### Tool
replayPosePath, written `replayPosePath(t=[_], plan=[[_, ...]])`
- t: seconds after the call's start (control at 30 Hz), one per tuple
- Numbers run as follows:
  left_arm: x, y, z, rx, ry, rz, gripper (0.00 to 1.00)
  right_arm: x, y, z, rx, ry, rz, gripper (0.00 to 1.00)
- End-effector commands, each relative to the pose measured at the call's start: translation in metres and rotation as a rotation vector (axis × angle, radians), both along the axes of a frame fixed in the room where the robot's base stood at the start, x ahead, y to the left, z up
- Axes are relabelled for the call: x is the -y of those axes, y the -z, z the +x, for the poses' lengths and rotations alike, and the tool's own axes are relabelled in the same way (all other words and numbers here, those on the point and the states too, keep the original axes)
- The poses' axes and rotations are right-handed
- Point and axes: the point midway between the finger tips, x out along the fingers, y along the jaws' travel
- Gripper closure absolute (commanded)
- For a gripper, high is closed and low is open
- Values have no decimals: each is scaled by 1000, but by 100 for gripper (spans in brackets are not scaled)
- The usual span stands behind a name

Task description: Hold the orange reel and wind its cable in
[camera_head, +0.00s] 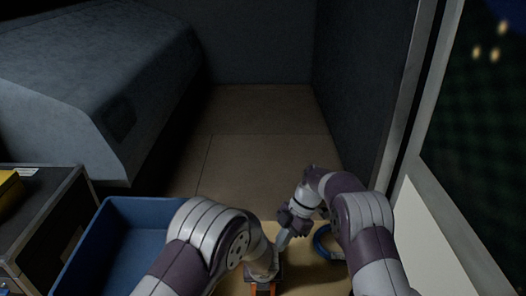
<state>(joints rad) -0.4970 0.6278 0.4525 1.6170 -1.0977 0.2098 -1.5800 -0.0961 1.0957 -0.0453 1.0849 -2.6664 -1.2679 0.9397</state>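A small part of the orange reel (263,291) shows at the bottom edge of the picture; the rest is cut off or hidden behind my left gripper. My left gripper (264,277) is right at the reel, coming from the left and pointing down. I cannot tell whether its fingers are closed on the reel. My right gripper (283,240) is just above and to the right of the left one, pointing down and left towards the reel. Its fingers are small and dark, so I cannot tell whether they are open or hold anything. The reel's cable cannot be made out.
A blue loop (322,244) lies on the tan work surface (312,276), partly behind my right arm. A blue open bin (112,240) stands left of my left arm. A dark cabinet (45,225) with a yellow object (10,192) is far left. The floor (260,130) beyond is clear.

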Motion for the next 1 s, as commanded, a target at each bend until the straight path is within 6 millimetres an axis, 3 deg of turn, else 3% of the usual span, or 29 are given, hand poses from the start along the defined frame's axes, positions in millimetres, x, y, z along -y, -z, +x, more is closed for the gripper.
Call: replayPosePath(t=[1.0], plan=[[0, -1, 0, 1, 0, -1, 67, 6, 0, -19, 0, 0, 0, 100]])
